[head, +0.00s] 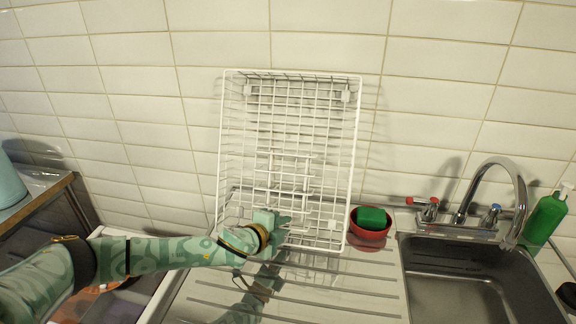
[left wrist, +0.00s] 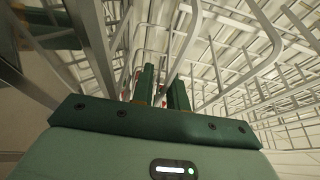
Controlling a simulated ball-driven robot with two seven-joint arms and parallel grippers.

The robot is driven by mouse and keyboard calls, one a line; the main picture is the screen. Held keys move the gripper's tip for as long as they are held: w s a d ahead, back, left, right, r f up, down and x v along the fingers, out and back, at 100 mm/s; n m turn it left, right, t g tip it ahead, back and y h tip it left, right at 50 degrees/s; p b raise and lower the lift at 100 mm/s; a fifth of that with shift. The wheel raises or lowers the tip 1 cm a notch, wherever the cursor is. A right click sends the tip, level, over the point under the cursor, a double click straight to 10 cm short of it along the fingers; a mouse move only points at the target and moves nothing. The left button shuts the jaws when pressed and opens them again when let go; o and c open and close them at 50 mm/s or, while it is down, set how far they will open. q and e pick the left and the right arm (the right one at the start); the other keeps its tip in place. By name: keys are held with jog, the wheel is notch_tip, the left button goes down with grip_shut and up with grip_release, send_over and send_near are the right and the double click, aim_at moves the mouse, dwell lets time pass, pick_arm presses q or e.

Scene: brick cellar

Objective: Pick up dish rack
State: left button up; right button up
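The white wire dish rack (head: 357,150) is tilted up steeply in front of the tiled wall, its open side facing me, over the back of the drainboard. Its wires also fill the left wrist view (left wrist: 185,42). My left gripper (head: 280,224) is at the rack's lower part, among its wires. In the left wrist view, its two dark green fingers (left wrist: 163,88) are close together with a white wire between them, so they appear shut on the rack. The fingertips are partly hidden by wires. My right gripper is not in view.
A red bowl (head: 366,232) with a green sponge (head: 372,217) stands just right of the rack. Further right are the chrome faucet (head: 508,185), the sink (head: 465,285) and a green soap bottle (head: 545,218). The ribbed drainboard (head: 340,290) in front is clear.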

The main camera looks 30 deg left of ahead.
pick_arm(q)
jog(key=shift+s, duration=0.1)
grip_shut()
jog(key=shift+r, duration=0.15)
